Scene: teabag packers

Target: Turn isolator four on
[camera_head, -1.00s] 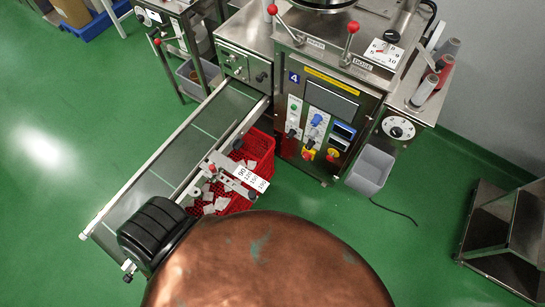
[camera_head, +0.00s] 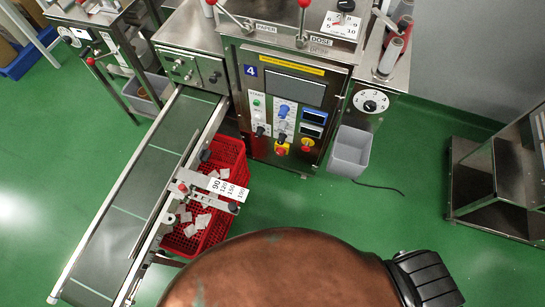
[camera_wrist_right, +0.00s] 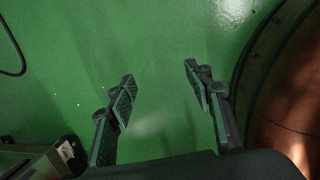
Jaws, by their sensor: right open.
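The machine marked 4 (camera_head: 250,71) stands upright at the top middle of the head view, with its control panel facing me. The switch's exact handle angle is too small to tell. My right gripper (camera_wrist_right: 160,75) is open and empty over the green floor in the right wrist view; the machine's panel is not visible between its fingers. My left gripper is in neither view.
A conveyor (camera_head: 138,190) runs from the machine to the lower left. A red crate (camera_head: 234,150) with teabags stands beside it. A steel rack (camera_head: 490,185) stands at right. Green floor between is open.

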